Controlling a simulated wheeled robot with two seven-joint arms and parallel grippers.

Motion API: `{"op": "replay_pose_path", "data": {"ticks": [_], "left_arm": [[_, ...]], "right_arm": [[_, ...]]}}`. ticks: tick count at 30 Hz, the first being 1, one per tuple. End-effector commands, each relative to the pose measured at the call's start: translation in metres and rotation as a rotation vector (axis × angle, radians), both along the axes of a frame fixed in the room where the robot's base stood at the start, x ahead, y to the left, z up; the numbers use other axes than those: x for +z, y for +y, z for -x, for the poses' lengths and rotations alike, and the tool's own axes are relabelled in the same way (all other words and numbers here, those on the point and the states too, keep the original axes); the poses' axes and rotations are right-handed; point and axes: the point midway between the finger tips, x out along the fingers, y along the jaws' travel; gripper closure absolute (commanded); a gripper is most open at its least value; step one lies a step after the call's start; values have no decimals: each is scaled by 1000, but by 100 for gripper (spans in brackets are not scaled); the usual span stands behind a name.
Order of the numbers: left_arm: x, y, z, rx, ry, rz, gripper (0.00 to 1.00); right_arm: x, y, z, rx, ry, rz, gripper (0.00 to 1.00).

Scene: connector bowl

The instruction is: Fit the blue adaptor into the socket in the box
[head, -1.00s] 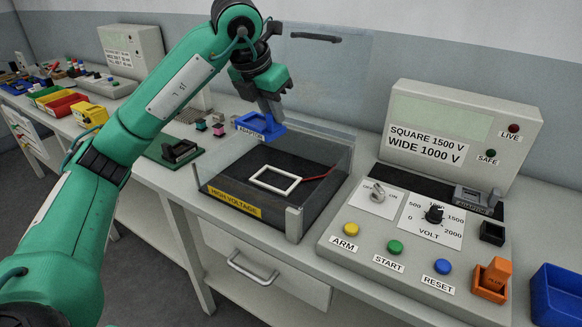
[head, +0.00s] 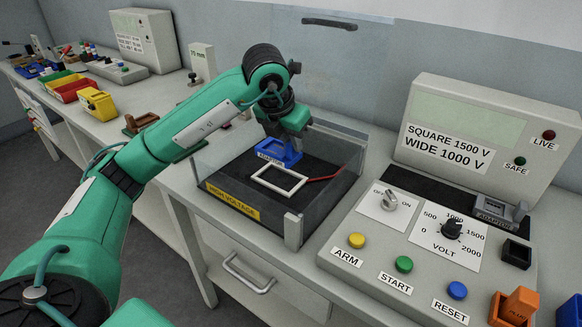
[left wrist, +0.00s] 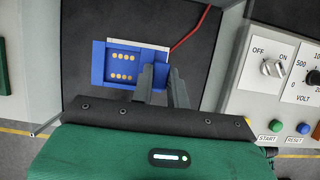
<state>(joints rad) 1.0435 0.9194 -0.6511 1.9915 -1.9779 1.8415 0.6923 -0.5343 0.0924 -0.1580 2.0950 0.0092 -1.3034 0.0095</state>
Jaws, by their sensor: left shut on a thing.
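The blue adaptor (head: 272,155), a tray-like piece with gold contacts (left wrist: 123,67), is held by my left gripper (head: 298,148). In the left wrist view the gripper's grey fingers (left wrist: 160,82) are shut on its right end. The socket, a white rectangular frame (head: 262,182) with a red wire, lies on the dark floor of the box (head: 240,208). In the head view the adaptor shows at the frame's far edge. In the left wrist view it covers most of the frame, leaving a white strip (left wrist: 140,44). The height between them is unclear. My right gripper is out of view.
The box has clear walls, and its clear lid with a dark handle (head: 328,22) stands raised behind. A control panel (head: 350,232) with knobs and buttons stands to the right. A grey adaptor (head: 493,208) rests on it. An orange plug (head: 518,304) is at its front right.

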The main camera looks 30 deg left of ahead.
Motion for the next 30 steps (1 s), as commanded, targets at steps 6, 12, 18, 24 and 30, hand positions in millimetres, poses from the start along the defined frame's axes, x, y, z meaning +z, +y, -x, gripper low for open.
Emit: {"op": "replay_pose_path", "data": {"ticks": [6, 12, 18, 24, 30], "left_arm": [[-31, 0, 0, -1, -1, 1, 100], [-46, 0, 1, -1, 1, 0, 100], [-72, 0, 0, -1, 1, 0, 100], [-72, 0, 0, -1, -2, 0, 100], [-74, 0, 0, -1, 0, 0, 82]], "right_arm": [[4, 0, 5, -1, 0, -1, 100], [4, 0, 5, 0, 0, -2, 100], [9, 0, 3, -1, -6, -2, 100], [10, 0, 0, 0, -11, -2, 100], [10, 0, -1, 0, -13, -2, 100]]}}
